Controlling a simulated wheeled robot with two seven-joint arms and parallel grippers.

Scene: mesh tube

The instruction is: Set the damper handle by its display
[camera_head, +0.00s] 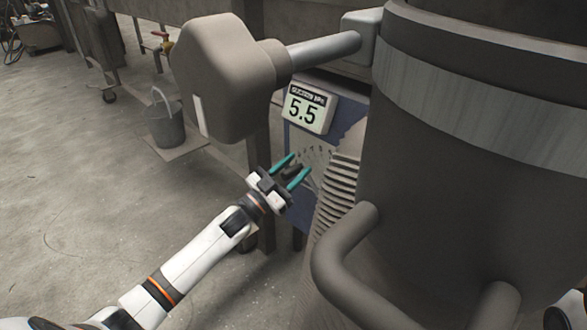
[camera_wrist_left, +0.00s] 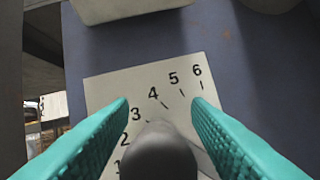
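The display (camera_head: 309,107) reads 5.5 under a label that looks like "SUCTION hPa". Below it is a pale scale plate (camera_head: 318,158) on a blue panel. In the left wrist view the scale plate (camera_wrist_left: 112,88) shows numbers up to 6. The dark grey damper handle (camera_wrist_left: 160,150) has a rounded end lying below the 3 and 4 marks; its pivot is hidden. My left gripper (camera_head: 298,167) is open, its teal fingers on either side of the handle. In the left wrist view my left gripper (camera_wrist_left: 160,103) shows narrow gaps beside the handle. My right gripper is not in view.
A large grey cylinder (camera_head: 450,170) with a bent pipe handle (camera_head: 340,262) stands close on the right. A ribbed hose (camera_head: 337,192) runs beside the scale. A grey housing (camera_head: 222,75) hangs above my left arm.

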